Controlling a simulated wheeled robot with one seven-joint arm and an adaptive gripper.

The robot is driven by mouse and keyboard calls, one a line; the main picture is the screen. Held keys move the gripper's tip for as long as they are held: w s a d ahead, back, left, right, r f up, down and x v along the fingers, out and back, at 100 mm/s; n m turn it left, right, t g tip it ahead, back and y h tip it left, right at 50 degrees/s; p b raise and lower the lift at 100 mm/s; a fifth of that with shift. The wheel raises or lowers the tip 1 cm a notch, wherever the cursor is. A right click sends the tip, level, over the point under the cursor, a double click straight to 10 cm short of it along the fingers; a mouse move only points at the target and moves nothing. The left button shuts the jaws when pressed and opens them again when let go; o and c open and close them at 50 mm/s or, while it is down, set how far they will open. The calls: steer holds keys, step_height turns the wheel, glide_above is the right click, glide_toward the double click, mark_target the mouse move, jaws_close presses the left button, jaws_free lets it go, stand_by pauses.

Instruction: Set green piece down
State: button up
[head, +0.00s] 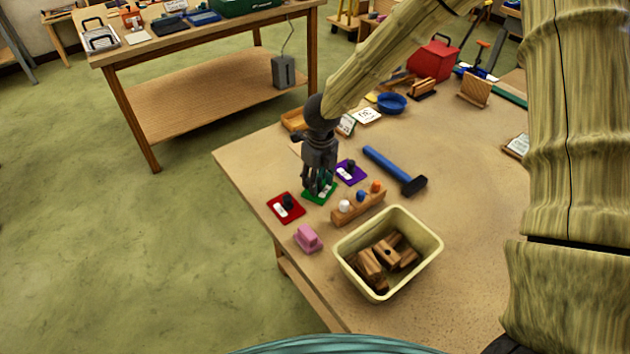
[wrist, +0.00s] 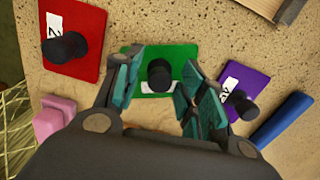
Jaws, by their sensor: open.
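The green piece (wrist: 181,58) is a flat square with a dark knob and a white label, and it lies on the table. In the head view the green piece (head: 327,194) is partly hidden under my gripper (head: 317,187). In the wrist view my gripper (wrist: 160,88) is open, with one finger on each side of the knob. The fingers look apart from the knob. The red piece (head: 279,214) lies to the left of the green one, and the purple piece (head: 356,179) to the right; each has a dark knob and a white label.
A cream bin (head: 433,257) of wooden blocks, a wooden holder with pegs (head: 350,212), a pink block (head: 307,239) and a blue-handled hammer (head: 388,166) stand or lie close by. The table's left edge is near the red piece. Bare table lies right of the hammer.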

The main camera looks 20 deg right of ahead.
mark_target(319, 181)
step_height(319, 181, up, 12)
steer(key=b, duration=0.2)
steer(key=shift+s+d, duration=0.2)
steer(key=shift+s, duration=0.1)
stand_by(0.3)
steer(key=shift+f, duration=0.1)
